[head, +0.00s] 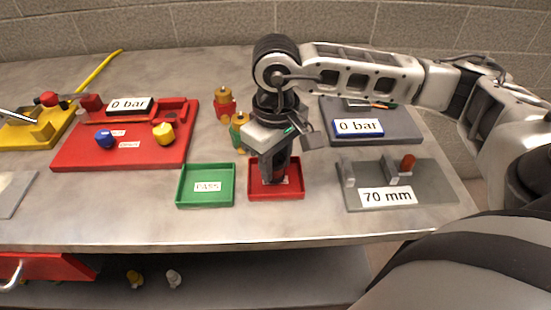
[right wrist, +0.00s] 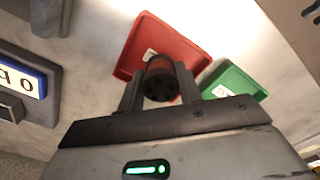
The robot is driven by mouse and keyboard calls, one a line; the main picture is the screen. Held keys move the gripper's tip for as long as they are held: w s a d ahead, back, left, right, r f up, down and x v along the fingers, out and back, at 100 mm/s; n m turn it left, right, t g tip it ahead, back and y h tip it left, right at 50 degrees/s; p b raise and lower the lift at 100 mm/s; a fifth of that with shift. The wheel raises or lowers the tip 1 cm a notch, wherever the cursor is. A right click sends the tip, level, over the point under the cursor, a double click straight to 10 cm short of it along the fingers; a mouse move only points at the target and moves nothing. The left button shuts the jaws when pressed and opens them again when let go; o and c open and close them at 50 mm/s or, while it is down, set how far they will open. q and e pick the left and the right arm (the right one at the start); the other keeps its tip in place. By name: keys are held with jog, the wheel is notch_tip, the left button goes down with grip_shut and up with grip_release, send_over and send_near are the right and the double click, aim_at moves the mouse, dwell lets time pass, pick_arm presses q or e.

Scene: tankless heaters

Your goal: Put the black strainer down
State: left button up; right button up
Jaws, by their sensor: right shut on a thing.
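My right gripper (head: 273,168) points down over the red tray (head: 300,190), which lies on the grey table. In the right wrist view, its two fingers close on the black strainer (right wrist: 161,88), a small cylinder with a dark, holed end and an orange-red body. The red tray (right wrist: 190,47) is beyond it in that view. In the head view the gripper mostly hides the strainer, and I cannot tell whether it touches the tray floor.
The green tray labelled PASS (head: 207,202) is just left of the red tray and looks empty. A grey 70 mm gauge block (head: 430,175) is to the right. Brass fittings (head: 226,105) stand behind. A red test board (head: 75,153) is at left, a grey one (head: 400,118) at back right.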

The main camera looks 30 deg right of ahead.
aim_at(275, 159)
jog(key=shift+f, duration=0.45)
jog(key=shift+f, duration=0.15)
jog(key=o, duration=1)
jog(key=shift+r, duration=0.3)
notch_tip(275, 159, up, 12)
jog(key=shift+f+b, duration=0.1)
jog(key=shift+b, duration=0.5)
jog(key=shift+a, duration=0.1)
